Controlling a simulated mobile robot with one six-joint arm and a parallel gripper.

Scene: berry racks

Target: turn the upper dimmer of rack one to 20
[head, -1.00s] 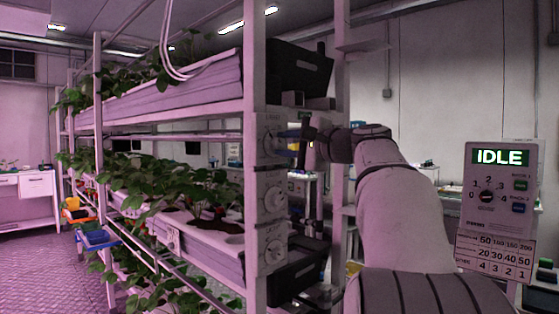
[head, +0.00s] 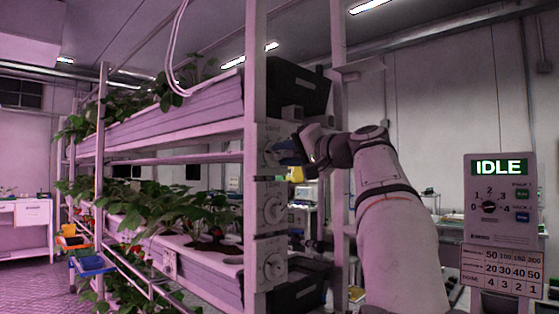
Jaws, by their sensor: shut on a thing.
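The rack (head: 254,180) carries several white dial boxes one above another on its near end post. The upper dimmer (head: 269,140) is the top one, and its knob is partly hidden by my gripper (head: 284,153). The knob's pointer and the scale numbers are too small and covered to read. A middle dial (head: 272,209) and a lower dial (head: 272,266) are below, clear of my gripper.
A control panel (head: 503,195) reading IDLE, with a small dial and buttons, stands at the right. Black crates (head: 298,88) sit on the rack's end behind the post. Strawberry plants (head: 170,210) fill the troughs at the left.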

